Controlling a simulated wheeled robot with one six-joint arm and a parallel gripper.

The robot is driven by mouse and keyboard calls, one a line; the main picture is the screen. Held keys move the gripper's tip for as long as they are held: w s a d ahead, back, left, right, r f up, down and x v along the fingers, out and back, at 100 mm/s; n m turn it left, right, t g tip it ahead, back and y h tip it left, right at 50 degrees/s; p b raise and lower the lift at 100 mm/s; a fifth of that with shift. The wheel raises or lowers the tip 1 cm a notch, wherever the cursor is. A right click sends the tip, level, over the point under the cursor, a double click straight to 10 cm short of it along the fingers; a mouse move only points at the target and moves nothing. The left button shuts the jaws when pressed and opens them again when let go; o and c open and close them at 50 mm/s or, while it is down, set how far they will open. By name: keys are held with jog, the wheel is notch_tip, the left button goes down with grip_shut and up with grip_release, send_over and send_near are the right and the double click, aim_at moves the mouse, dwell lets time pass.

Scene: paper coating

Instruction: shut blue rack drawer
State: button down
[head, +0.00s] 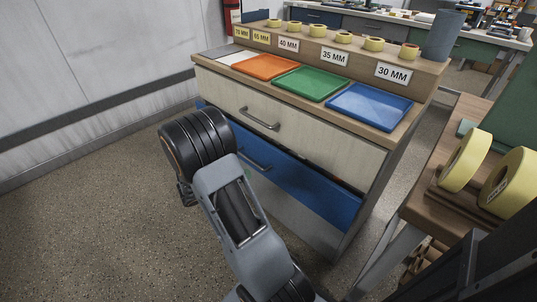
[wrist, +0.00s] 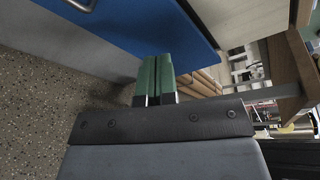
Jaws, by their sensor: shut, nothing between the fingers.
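The blue drawer (head: 315,190) is the lower drawer of a rack, below a cream drawer (head: 300,130). A narrow dark gap with things in it shows along its top edge at the right, so it stands slightly open. Its grey handle (head: 253,162) is partly beside my arm. In the wrist view the blue front (wrist: 150,28) fills the top, with part of the handle (wrist: 82,4) at the upper left. My gripper (wrist: 157,60) has its green fingers together and empty, tips at the blue front's edge; I cannot tell whether they touch. The head view hides my gripper behind my arm.
Colored trays, such as a blue tray (head: 368,106) and a green tray (head: 310,83), lie on the rack top, with tape rolls behind. A wooden table (head: 430,200) with large yellow rolls (head: 466,160) stands close at the right. The floor (head: 90,220) at left is clear.

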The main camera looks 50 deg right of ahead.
aim_at(273, 151)
jog(key=w+d+f+n+t+h+b, duration=0.1)
jog(key=d+n, duration=0.1)
jog(key=d, duration=0.3)
jog(key=w+d+f+n+t+h+b, duration=0.1)
jog(key=d+n, duration=0.2)
jog(key=d, duration=0.1)
jog(key=d+f+n+t+h+b, duration=0.1)
jog(key=d+n, duration=0.2)
jog(key=d, duration=0.2)
jog(key=shift+w+d+f+b, duration=0.3)
jog(key=shift+w+b, duration=0.05)
jog(key=shift+w, duration=0.05)
jog(key=shift+d+r, duration=0.1)
jog(key=shift+d, duration=0.8)
jog(key=shift+d, duration=0.1)
